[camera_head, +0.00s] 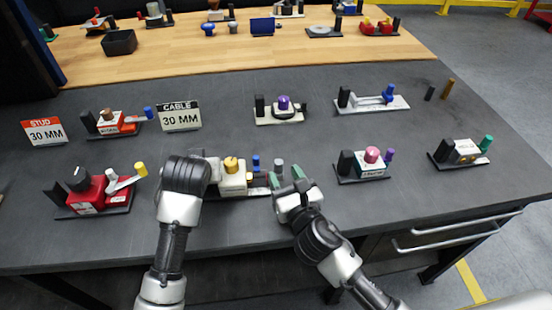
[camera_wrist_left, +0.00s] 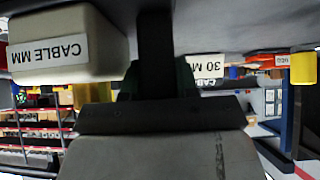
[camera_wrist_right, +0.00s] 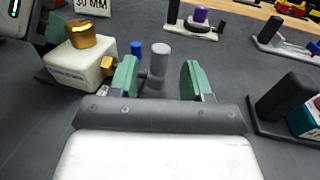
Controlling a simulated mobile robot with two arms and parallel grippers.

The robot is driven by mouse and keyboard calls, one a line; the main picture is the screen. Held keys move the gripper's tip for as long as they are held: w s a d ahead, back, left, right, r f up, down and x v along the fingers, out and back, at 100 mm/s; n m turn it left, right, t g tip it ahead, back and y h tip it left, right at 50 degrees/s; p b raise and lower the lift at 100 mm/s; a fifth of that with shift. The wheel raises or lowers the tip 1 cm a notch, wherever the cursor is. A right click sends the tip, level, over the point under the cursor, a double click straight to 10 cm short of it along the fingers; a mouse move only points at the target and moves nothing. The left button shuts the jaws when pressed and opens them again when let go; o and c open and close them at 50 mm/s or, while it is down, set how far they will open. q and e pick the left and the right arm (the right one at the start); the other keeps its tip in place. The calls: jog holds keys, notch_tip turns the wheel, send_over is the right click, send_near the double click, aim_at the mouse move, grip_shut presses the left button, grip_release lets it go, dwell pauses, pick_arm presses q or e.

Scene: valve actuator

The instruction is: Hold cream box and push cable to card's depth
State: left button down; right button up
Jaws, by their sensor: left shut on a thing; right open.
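The cream box (camera_head: 232,182) has a gold knob on top and stands on a dark base at the front middle of the table. It also shows in the right wrist view (camera_wrist_right: 75,68), with a small gold fitting on its right side. My left gripper (camera_wrist_left: 157,80) is shut on an upright black block (camera_wrist_left: 156,40) beside the cream box (camera_wrist_left: 65,42), labelled "CABLE MM". My right gripper (camera_wrist_right: 158,78) is open right of the box. A grey cylinder (camera_wrist_right: 160,60) shows between its green fingers, beside a blue peg (camera_wrist_right: 136,48). The "CABLE 30 MM" card (camera_head: 180,116) stands behind. No cable is clearly distinguishable.
A "STUD 30 MM" card (camera_head: 44,131) stands at left. A red box unit (camera_head: 98,192) is left of my left arm. A pink-knobbed unit (camera_head: 364,164) is right of my right gripper. Other units stand behind and far right. Dark table between them is clear.

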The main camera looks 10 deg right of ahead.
aim_at(280, 169)
jog(key=x, duration=0.5)
jog(key=shift+w+a, duration=0.1)
jog(key=shift+w, duration=0.3)
jog(key=shift+c, duration=0.4)
grip_shut()
